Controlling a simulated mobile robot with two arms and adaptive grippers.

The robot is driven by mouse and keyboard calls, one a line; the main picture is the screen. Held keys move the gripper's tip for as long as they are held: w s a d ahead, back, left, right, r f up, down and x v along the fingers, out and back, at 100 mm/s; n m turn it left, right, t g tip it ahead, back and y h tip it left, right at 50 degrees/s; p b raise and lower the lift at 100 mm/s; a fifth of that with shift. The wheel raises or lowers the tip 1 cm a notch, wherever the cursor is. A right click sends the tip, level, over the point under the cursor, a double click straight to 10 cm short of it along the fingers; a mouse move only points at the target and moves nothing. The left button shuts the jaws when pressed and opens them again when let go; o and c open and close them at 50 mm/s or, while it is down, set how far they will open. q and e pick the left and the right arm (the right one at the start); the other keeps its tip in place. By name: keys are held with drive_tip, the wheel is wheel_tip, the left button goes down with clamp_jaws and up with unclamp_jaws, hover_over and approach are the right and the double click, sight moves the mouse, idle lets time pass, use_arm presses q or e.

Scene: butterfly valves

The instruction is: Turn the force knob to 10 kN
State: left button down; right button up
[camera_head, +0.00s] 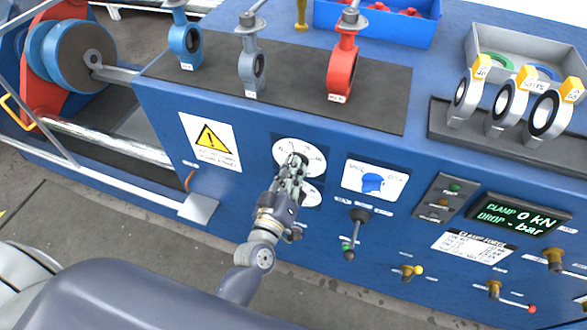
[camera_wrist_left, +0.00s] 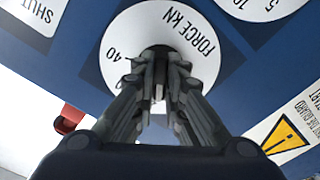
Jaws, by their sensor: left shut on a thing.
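The force dial (camera_head: 287,146) is the upper of two white round dials on the blue panel. In the left wrist view the dial (camera_wrist_left: 205,65) reads "FORCE KN", with a 40 visible; the rest of its scale is covered. The dark force knob (camera_wrist_left: 160,52) is at its centre, mostly hidden by fingers, so I cannot read its setting. My left gripper (camera_head: 297,160) reaches the upper dial and is shut on the knob; its fingers (camera_wrist_left: 158,80) show from both sides. My right gripper is not in view.
A second dial (camera_head: 312,195) sits just below. A display (camera_head: 518,214) reads "CLAMP 0 kN, DROP - bar". A lever (camera_head: 354,232), buttons (camera_head: 445,197) and small valves are to the right. Blue, grey and red (camera_head: 342,70) butterfly valves stand on top. A warning sign (camera_head: 210,141) is left.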

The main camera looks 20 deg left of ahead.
use_arm(q)
drive_tip(key=n, duration=0.6)
drive_tip(key=shift+n, duration=0.4)
idle(0.3)
drive_tip(key=c, duration=1.9)
unclamp_jaws()
drive_tip(key=shift+c, duration=0.2)
drive_tip(key=s, duration=1.2)
drive_tip(key=shift+a, duration=0.25)
